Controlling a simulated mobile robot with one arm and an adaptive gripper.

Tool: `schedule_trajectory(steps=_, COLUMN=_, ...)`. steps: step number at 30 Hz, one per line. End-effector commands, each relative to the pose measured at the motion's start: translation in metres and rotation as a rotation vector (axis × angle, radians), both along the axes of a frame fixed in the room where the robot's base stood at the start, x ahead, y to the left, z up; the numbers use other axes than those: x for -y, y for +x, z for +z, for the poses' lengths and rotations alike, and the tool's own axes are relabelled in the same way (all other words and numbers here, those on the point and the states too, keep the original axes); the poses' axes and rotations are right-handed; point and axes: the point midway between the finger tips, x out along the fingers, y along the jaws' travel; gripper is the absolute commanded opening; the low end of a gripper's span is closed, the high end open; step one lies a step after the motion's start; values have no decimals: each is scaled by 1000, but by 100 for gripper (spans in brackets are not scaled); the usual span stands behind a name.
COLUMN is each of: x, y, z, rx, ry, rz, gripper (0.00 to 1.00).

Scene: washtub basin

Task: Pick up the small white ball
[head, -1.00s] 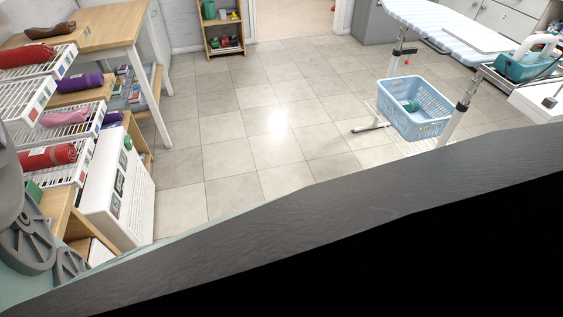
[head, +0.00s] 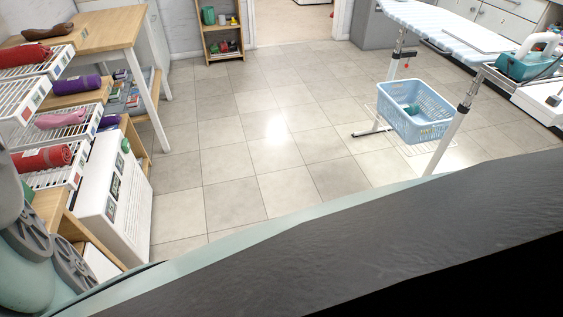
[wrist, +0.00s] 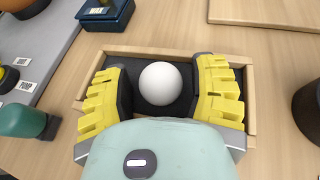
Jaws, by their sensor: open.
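The small white ball (wrist: 160,83) shows in the wrist view, resting on the dark inside of a shallow wooden-framed tray (wrist: 160,53). My gripper (wrist: 163,85) is open, with one yellow-padded finger on each side of the ball. Gaps show between the ball and both fingers, so neither appears to touch it. I cannot tell the exact height of the fingertips over the tray. The ball and my gripper are not visible in the head view.
Around the tray, a blue labelled block (wrist: 106,14), a green cylinder (wrist: 26,121) and a dark round object (wrist: 309,108) stand nearby. A wooden board (wrist: 265,12) lies at the top right. The head view shows open tiled floor (head: 270,150) and a blue basket (head: 414,112).

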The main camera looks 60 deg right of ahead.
Motion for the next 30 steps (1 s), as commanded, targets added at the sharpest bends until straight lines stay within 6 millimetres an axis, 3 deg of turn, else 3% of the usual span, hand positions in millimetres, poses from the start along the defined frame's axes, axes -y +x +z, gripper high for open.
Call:
schedule_trajectory(steps=7, x=-1, y=0, z=0, rx=0, ry=0, rz=-1, gripper=60)
schedule_trajectory(steps=20, x=-1, y=0, z=0, rx=0, ry=0, rz=-1, gripper=16)
schedule_trajectory(steps=30, x=0, y=1, z=1, rx=0, ry=0, rz=-2, gripper=15)
